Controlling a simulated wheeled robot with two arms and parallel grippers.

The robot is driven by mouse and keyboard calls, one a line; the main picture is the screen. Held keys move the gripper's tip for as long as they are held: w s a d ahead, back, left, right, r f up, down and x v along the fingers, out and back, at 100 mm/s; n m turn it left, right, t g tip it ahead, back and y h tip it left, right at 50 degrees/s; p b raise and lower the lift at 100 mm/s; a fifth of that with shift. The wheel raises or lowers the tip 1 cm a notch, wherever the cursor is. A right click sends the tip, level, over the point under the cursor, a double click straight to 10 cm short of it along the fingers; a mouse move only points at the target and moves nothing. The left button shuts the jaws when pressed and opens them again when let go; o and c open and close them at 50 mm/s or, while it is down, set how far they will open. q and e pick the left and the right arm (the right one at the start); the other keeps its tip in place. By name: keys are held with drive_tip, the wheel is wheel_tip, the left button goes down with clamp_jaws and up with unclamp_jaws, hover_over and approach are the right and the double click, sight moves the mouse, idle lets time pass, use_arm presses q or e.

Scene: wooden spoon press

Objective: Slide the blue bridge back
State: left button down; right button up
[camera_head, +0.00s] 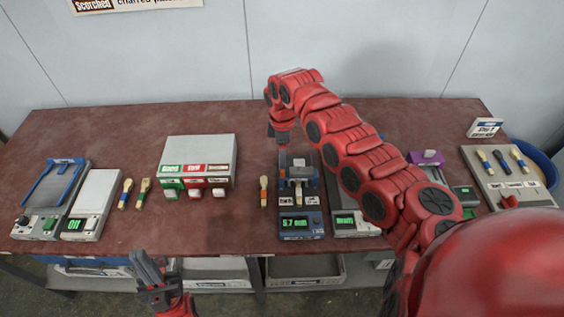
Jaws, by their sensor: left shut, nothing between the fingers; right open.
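A blue bridge-like frame (53,180) stands on the grey device at the far left of the table, next to a panel with a green "Off" display. A dark blue gauge (301,222) in the middle reads about 5.7 mm and has a grey upright part behind its display. My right gripper (283,141) points down just behind this gauge, above the table; its open fingers are small and partly unclear. My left gripper (152,268) is shut and empty in front of the table's front edge, away from the devices.
A grey box (198,160) with green and red labels stands left of centre. My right arm covers part of a device with a green display (345,220). A grey tray (507,180) and blue bin (541,165) are at right.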

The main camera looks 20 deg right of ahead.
sight(298, 176)
wheel_tip(298, 176, down, 7)
drive_tip(key=shift+f+p, duration=0.1)
drive_tip(key=shift+p, duration=0.55)
clamp_jaws()
idle(1.0)
